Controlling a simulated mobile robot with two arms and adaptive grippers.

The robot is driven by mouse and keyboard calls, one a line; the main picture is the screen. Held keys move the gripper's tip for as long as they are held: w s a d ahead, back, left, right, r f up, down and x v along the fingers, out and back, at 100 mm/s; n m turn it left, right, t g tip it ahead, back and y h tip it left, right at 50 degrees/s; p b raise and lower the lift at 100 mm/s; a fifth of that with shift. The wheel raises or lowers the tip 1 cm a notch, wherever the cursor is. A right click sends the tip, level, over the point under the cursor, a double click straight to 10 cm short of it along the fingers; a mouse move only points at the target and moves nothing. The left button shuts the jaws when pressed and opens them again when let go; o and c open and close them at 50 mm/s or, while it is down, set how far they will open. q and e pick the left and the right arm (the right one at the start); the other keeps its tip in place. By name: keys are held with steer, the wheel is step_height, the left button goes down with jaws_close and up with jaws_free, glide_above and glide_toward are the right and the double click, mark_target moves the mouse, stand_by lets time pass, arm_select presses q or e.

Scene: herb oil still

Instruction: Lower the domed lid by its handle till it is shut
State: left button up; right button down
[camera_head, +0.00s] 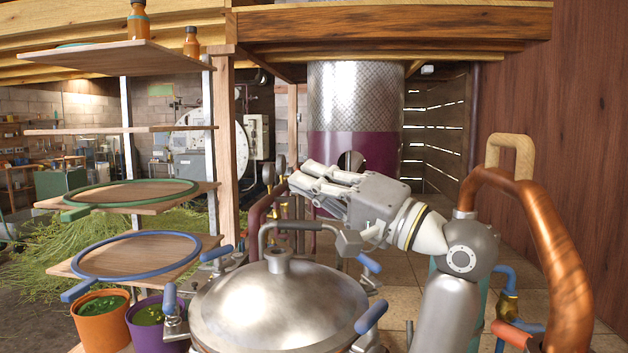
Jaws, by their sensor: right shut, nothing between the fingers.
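The domed lid (275,305) is a shiny metal dome at the bottom middle of the head view. It looks about level over the still's pot, and I see no clear gap at its rim; its front edge is close to the bottom of the picture. Its handle (290,226) is a grey bar with a dark grip, rising above the dome. My right gripper (304,178) is shut and empty. Its fingers point left and appear above the handle, apart from it. My left gripper is not in view.
Clamps with blue grips (370,317) stand around the lid. A copper pipe (562,255) curves down at the right. Shelves at the left hold a green hoop (130,193) and a blue hoop (135,255). An orange pot (100,325) and a purple pot (155,330) stand below.

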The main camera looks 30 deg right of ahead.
steer(key=shift+s+a+f, duration=0.15)
steer(key=shift+f, duration=0.1)
stand_by(0.4)
step_height(320, 180, up, 10)
stand_by(0.6)
stand_by(1.0)
